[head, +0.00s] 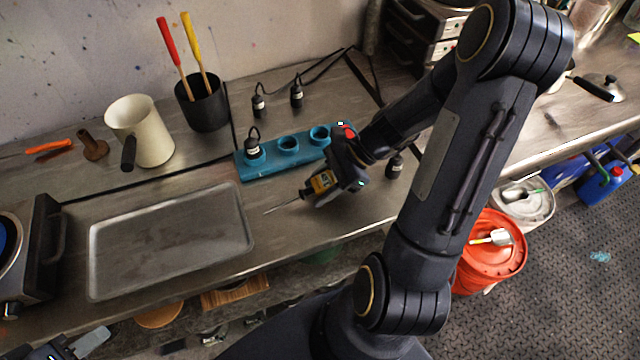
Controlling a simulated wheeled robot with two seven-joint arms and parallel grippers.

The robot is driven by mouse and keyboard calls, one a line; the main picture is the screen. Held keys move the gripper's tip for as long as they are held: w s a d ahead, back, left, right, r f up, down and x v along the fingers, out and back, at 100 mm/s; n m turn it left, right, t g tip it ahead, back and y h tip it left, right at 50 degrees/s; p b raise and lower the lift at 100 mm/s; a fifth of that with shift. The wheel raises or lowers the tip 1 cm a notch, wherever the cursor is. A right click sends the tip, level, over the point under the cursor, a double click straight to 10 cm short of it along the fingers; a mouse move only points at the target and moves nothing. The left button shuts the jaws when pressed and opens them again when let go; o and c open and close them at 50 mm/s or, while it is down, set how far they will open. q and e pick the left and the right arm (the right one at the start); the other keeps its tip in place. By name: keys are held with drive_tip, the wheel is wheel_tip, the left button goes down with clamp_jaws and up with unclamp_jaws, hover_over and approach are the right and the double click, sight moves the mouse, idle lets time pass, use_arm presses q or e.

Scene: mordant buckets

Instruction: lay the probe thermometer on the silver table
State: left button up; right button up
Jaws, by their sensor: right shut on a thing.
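The probe thermometer (321,183) has a yellow body with a small display and a thin metal probe pointing left and slightly down. My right gripper (330,187) is shut on its body and partly hides it. It holds the thermometer over the silver table (290,222), in front of the blue block and right of the tray; I cannot tell whether the probe tip touches the surface. My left gripper (72,346) is at the bottom left corner, cut off by the frame, apart from the thermometer. I cannot tell its opening.
A shallow metal tray (246,244) lies at the left front. Behind stand a blue block with holes (262,170), a cream jug (146,130) and a black pot (204,108) with red and yellow handled tools. Small black weights stand around the block. Bare tabletop lies between tray and block.

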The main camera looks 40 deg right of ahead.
drive_tip(key=shift+f, duration=0.15)
drive_tip(key=o, duration=1.1)
drive_tip(key=shift+c, duration=0.2)
drive_tip(key=v, duration=0.7)
drive_tip(key=shift+d+r, duration=0.25)
drive_tip(key=shift+r, duration=0.05)
